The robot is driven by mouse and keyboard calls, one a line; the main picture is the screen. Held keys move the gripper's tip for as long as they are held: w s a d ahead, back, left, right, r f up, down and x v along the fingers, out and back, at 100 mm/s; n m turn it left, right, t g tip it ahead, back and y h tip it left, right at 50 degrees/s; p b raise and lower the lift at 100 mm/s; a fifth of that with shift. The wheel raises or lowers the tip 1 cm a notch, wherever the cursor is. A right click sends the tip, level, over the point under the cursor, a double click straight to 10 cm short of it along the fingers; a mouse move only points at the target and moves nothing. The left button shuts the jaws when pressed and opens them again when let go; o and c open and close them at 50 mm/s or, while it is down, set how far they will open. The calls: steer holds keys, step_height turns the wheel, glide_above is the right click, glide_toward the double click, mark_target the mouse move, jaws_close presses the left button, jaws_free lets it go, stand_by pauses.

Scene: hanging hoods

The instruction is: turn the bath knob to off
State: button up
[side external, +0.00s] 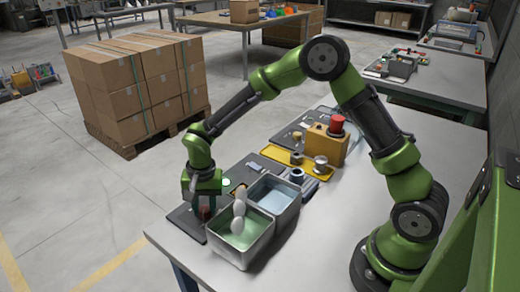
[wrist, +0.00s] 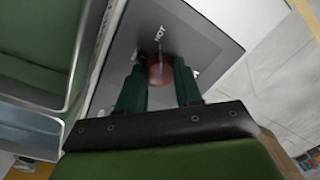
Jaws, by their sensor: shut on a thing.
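The bath knob (wrist: 160,74) is small, round and reddish brown, on a dark grey plate (wrist: 205,25). In the side view the knob (side external: 205,212) is partly hidden by my gripper (side external: 204,203), which points down at it. In the wrist view my gripper (wrist: 161,82) has one dark green finger on each side of the knob and is shut on it. A pale line runs from the knob up towards the "HOT" label. Another pale label sits at the right finger, partly hidden and unreadable. A metal bath (side external: 242,250) with green liquid stands right beside the plate.
A second metal bath (side external: 273,197) with pale blue liquid adjoins the first. Pale rounded pieces (side external: 238,212) hang over the green bath, close to my gripper. A yellow tray (side external: 278,158) and an orange-brown box with a red button (side external: 337,124) stand farther back. The table's front right is clear.

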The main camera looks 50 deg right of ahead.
mark_target(203, 207)
steer(key=shift+n, duration=0.3)
steer(key=n, duration=1.1)
steer(key=shift+w+r+n+g, duration=0.1)
steer(key=shift+n+g, duration=0.2)
steer(key=n, duration=1.1)
steer(key=shift+n, duration=0.3)
steer(key=o, duration=1)
steer(key=shift+o, duration=0.2)
step_height(203, 207, up, 17)
steer(key=shift+w, duration=0.4)
